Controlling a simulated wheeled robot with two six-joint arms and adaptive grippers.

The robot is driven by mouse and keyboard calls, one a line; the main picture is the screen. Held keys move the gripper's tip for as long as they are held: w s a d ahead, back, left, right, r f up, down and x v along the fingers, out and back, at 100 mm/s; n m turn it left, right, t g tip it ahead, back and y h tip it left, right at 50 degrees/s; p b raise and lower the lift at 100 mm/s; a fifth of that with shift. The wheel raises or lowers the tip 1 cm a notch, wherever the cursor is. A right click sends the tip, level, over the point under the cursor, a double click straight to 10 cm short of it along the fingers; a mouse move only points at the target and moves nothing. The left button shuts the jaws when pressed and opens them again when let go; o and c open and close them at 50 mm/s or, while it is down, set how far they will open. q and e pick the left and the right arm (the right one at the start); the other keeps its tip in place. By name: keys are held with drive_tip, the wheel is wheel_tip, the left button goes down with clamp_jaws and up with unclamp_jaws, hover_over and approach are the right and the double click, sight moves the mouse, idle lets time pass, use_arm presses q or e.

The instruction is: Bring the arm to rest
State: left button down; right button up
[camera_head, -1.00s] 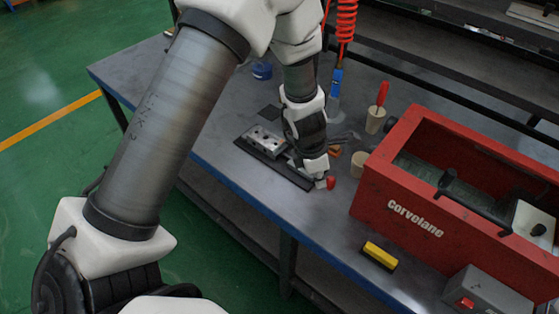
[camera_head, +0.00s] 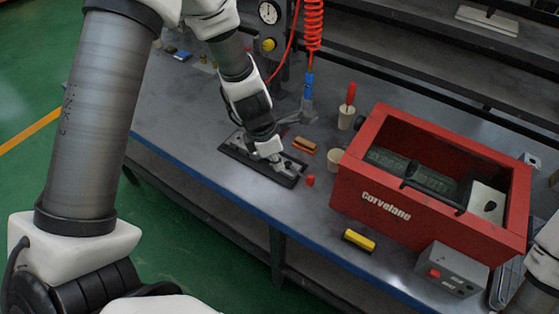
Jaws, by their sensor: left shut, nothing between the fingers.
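My left gripper (camera_head: 272,158) is shut and empty. It points down over the black tray (camera_head: 235,157) on the blue-edged bench; I cannot tell whether it touches anything there. A metal valve block (camera_head: 240,138) shows only in small part behind my gripper and wrist. A small red cap (camera_head: 310,181) stands on the bench just right of the tray, apart from the gripper. My right gripper is not in view; only part of an arm shows at the lower right edge.
A cup with a red-handled tool (camera_head: 346,118), a pale cylinder (camera_head: 334,160) and a brown block (camera_head: 304,145) stand behind the tray.

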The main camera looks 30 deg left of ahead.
use_arm(q)
drive_tip(key=s+f+m+g+y+b, duration=0.1)
drive_tip(key=s+f+m+g+b, duration=0.1)
drive_tip(key=s+f+m, duration=1.9)
drive_tip(key=s+m+b, duration=0.1)
drive_tip(key=m, duration=0.4)
drive_tip(key=shift+s+a+f+y, duration=0.2)
drive_tip(key=shift+a+f+y, duration=0.05)
drive_tip(key=shift+f+y, duration=0.15)
